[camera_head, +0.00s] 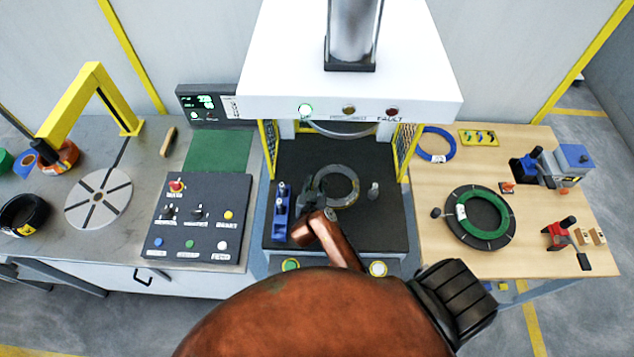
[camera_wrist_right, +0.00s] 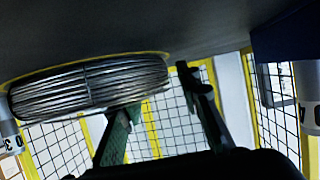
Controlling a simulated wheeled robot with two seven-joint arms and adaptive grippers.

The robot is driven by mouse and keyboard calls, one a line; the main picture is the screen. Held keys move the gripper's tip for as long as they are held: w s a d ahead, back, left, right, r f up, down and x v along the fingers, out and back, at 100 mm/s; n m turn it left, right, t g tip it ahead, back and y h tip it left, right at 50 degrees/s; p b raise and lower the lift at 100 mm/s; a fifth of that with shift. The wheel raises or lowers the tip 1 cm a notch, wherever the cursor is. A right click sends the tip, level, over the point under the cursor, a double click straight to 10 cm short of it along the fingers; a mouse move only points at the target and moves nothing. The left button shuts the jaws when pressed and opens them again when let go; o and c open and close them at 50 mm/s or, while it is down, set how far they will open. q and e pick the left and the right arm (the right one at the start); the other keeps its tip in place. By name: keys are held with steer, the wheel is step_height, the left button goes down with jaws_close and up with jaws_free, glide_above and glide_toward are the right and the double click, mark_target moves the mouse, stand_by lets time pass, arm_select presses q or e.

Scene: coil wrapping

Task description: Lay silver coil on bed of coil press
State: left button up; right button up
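The silver coil (camera_head: 354,188) is a grey ring on the dark bed (camera_head: 385,228) of the coil press (camera_head: 350,95). In the right wrist view the coil (camera_wrist_right: 90,86) shows side-on, flat against the dark bed surface, which is at the top of that picture. My right gripper (camera_head: 312,187) is at the left side of the coil in the head view. In the right wrist view its two fingers (camera_wrist_right: 163,88) are spread, with nothing between them. One fingertip is close beside the coil; I cannot tell whether it touches. My left gripper is not in view.
A blue fixture (camera_head: 281,212) stands left of the coil on the bed, and a small metal post (camera_head: 374,190) right of it. Yellow mesh guards (camera_head: 404,150) flank the press. A control panel (camera_head: 197,222) is at left; a wooden table with a green coil (camera_head: 483,233) is at right.

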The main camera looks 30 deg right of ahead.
stand_by(0.3)
steer(key=p+v, duration=0.1)
steer(key=v, duration=1.1)
